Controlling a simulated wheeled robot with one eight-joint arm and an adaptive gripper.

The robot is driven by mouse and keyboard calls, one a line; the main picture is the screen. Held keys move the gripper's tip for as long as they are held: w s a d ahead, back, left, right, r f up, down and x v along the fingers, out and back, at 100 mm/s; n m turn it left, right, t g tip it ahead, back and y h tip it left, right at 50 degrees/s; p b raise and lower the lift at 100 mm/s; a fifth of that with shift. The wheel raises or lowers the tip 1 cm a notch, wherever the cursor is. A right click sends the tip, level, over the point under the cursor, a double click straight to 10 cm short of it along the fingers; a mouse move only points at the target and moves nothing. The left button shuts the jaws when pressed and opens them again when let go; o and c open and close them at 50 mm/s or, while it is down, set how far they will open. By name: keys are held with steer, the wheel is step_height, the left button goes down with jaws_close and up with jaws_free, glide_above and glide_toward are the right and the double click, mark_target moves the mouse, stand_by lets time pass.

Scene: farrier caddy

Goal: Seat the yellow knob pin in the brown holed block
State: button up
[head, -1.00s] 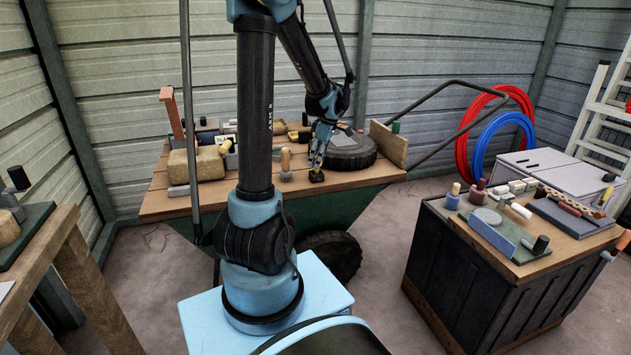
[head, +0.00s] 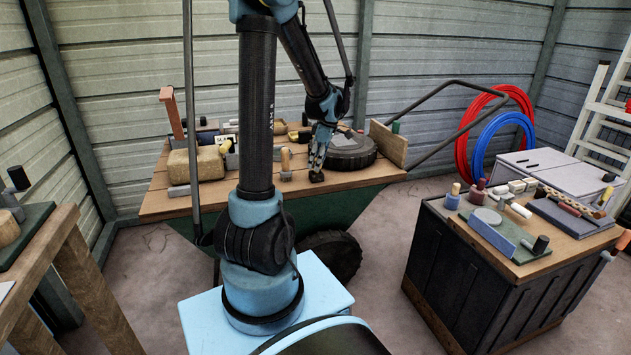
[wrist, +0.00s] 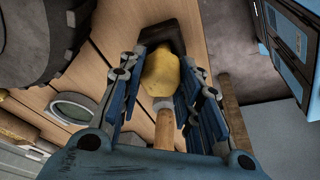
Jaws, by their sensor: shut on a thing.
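My gripper (head: 317,166) is low over the front edge of the wheelbarrow's plank top, right at a small dark brown block (head: 317,178). In the wrist view its fingers (wrist: 160,80) are shut on the yellow knob (wrist: 160,73) of the pin. The block (wrist: 176,32) shows as a dark square shape just behind the knob. The pin's lower end and the block's hole are hidden, so I cannot tell how deep the pin sits. A wooden shaft (wrist: 163,128) with a grey collar shows below the knob in the wrist view and looks like a separate standing peg.
A wooden peg (head: 285,160) stands left of my gripper. A black wheel (head: 350,152) lies behind on the right, by an upright board (head: 388,144). A tan block (head: 196,164) and other parts lie left. A dark cabinet (head: 480,275) with small parts stands right.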

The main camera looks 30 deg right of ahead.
steer(key=shift+f, duration=0.6)
stand_by(0.7)
steer(key=o, duration=1.2)
steer(key=shift+r, duration=0.1)
steer(key=v, duration=1.1)
steer(key=shift+r, duration=0.35)
